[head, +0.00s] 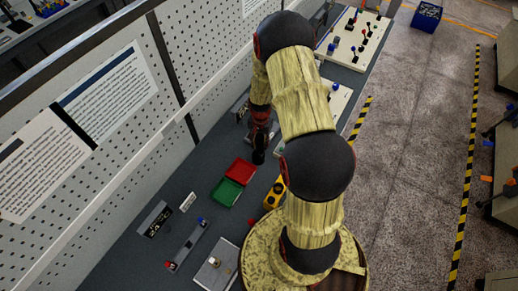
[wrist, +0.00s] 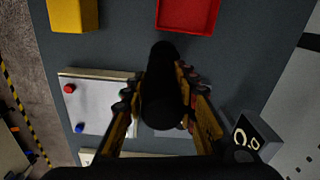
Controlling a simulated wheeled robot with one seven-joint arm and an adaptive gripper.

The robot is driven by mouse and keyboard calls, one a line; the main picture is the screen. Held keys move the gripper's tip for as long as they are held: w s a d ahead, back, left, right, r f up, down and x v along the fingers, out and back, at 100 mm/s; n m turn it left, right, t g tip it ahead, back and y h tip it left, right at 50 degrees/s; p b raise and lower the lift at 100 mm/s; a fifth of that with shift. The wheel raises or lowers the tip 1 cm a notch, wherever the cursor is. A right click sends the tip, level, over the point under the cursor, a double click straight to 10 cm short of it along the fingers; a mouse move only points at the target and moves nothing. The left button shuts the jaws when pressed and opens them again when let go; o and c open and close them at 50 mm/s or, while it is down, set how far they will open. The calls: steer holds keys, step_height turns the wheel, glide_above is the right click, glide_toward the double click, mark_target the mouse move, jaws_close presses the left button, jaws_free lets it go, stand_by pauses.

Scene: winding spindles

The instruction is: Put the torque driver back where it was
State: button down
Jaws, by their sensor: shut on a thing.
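The torque driver (wrist: 161,95) is a black, rounded cylinder in the middle of the wrist view. My gripper (wrist: 164,84) is shut on it, with one yellow-and-black finger along each side. The driver hangs over the grey bench and hides part of what lies below. In the head view my gripper (head: 260,135) is beyond the red tray, partly behind my arm. A dark end of the driver (head: 258,157) shows below it. I cannot tell how far it is above the bench, and no empty holder for it is clearly visible.
A red tray (head: 240,171) and a green tray (head: 225,192) sit on the bench, with a yellow block (head: 273,195) beside them. A pegboard wall (head: 165,130) borders the bench.

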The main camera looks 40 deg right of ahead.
mark_target(259, 149)
steer(key=shift+w+a+f, duration=0.1)
steer(key=shift+f, duration=0.45)
step_height(259, 149, down, 4)
steer(key=shift+a+r+b, duration=0.1)
steer(key=shift+r+b, duration=0.1)
steer(key=shift+b, duration=0.8)
steer(key=shift+w+f, duration=0.2)
steer(key=shift+f, duration=0.15)
steer(key=shift+w+d, duration=0.25)
steer(key=shift+r, duration=0.2)
steer(key=c, duration=1.8)
jaws_free()
steer(key=shift+s+a+r, duration=0.1)
steer(key=shift+s+a, duration=0.1)
steer(key=o, duration=0.4)
steer(key=shift+w+d, duration=0.15)
steer(key=shift+w, duration=0.05)
steer(key=shift+s+r, duration=0.1)
